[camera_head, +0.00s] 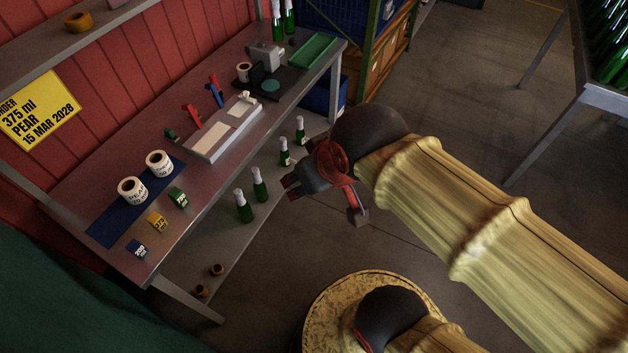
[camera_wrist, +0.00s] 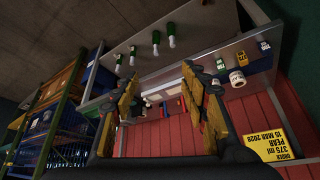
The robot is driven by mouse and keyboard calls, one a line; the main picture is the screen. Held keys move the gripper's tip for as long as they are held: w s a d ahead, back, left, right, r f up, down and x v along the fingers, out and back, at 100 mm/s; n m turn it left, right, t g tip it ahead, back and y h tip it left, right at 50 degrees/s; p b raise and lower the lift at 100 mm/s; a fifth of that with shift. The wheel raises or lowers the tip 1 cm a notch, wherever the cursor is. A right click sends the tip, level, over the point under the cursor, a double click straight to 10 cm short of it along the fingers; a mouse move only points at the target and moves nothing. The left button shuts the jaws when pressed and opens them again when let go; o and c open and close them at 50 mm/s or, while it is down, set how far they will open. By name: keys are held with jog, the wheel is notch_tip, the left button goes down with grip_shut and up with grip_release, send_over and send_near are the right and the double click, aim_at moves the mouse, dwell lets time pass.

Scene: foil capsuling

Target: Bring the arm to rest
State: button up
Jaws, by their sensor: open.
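My gripper (camera_head: 322,190) is held in the air to the right of the metal workbench (camera_head: 215,72), over the aisle beside the lower shelf. My arm reaches in from the right with a yellow cover on it. In the wrist view my gripper (camera_wrist: 160,95) shows two separate fingers with yellowish pads. It is open, with nothing between the fingers. The gripper is apart from the bench and the bottles.
Green bottles (camera_head: 258,184) stand on the lower shelf near my gripper. Label rolls (camera_head: 132,190) sit on a blue mat (camera_head: 108,228), with small coloured boxes (camera_head: 157,222) nearby. A yellow order sign (camera_head: 40,108) hangs on the red wall. A bottle rack (camera_head: 600,95) stands right. Floor between is clear.

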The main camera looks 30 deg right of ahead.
jog(key=shift+s+d+r, duration=0.1)
jog(key=shift+s+d, duration=0.1)
jog(key=shift+s, duration=0.55)
notch_tip(320, 180, down, 5)
jog(key=b, duration=0.5)
jog(key=shift+c, duration=1)
